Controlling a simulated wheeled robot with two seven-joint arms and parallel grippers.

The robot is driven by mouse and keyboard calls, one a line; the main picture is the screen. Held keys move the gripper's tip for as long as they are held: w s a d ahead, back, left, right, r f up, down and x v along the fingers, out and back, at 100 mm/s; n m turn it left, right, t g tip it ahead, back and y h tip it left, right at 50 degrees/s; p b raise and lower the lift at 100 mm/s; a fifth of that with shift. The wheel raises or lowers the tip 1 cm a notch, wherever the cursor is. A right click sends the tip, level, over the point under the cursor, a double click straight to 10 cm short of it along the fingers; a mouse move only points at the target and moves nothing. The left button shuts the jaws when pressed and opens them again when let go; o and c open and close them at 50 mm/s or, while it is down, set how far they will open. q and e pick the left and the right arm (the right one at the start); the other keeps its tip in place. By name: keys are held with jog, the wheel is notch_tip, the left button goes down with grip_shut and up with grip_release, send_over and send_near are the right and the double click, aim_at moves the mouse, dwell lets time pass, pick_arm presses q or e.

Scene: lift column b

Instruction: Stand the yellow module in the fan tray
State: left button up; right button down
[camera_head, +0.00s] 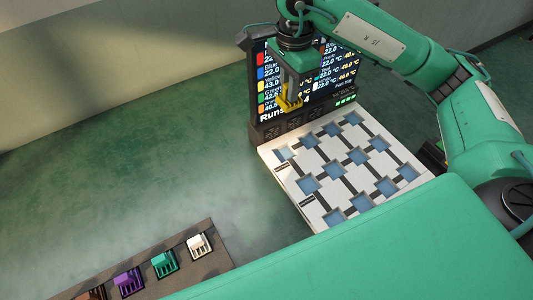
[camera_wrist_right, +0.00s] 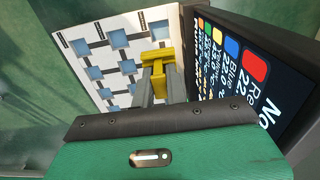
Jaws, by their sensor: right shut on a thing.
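My right gripper (camera_head: 291,92) is shut on the yellow module (camera_head: 286,103), in front of the display's lower part and above the back left side of the white tray. In the right wrist view the yellow module (camera_wrist_right: 157,56) sits between the grey fingertips (camera_wrist_right: 158,78), with the tray (camera_wrist_right: 75,42) beyond it. The tray (camera_head: 318,212) has several blue square recesses and dark strips between them. No module shows standing in its visible recesses. Whether the module touches anything below it cannot be told. My left gripper is not in view.
A dark display (camera_head: 333,72) with coloured temperature rows stands upright at the tray's back edge, close to the gripper. At lower left a dark rack (camera_head: 217,262) holds white (camera_head: 199,245), green (camera_head: 164,263), purple (camera_head: 128,282) and brown modules. Green surface lies clear between rack and tray.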

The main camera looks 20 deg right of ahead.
notch_tip(320, 180, down, 16)
jog(key=shift+r+p, duration=0.15)
jog(key=shift+p, duration=0.25)
notch_tip(320, 180, down, 4)
jog(key=shift+r, duration=0.25)
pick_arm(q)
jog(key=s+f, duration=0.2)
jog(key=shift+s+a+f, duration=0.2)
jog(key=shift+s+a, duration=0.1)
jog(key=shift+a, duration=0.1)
pick_arm(e)
jog(key=shift+f, duration=0.15)
